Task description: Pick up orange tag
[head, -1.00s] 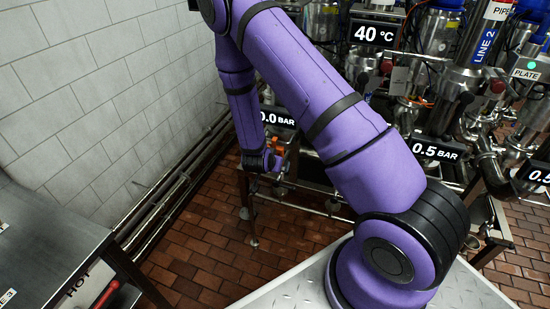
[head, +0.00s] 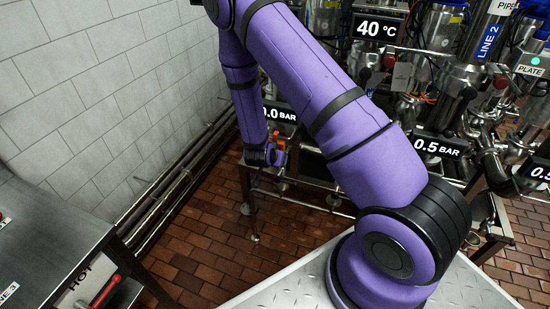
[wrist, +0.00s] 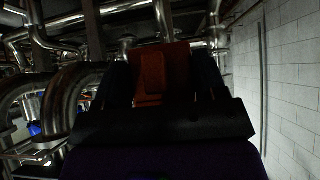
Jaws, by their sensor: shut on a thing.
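The orange tag (wrist: 152,78) shows upright in the middle of the wrist view, between the two dark fingers of my gripper (wrist: 163,72). My gripper is shut on it. In the head view the tag (head: 279,141) is a small orange patch beside my gripper (head: 277,150), at the end of my purple arm, in front of the pipework. The lower part of the tag is hidden by the gripper body in the wrist view. I cannot tell whether the tag touches any pipe behind it.
Steel pipes and valves (head: 415,75) with pressure and temperature displays fill the back right. A white tiled wall (head: 100,90) with low pipes runs along the left. A metal bench (head: 60,225) with a red handle (head: 105,290) stands front left. Brick floor (head: 205,240) is clear between.

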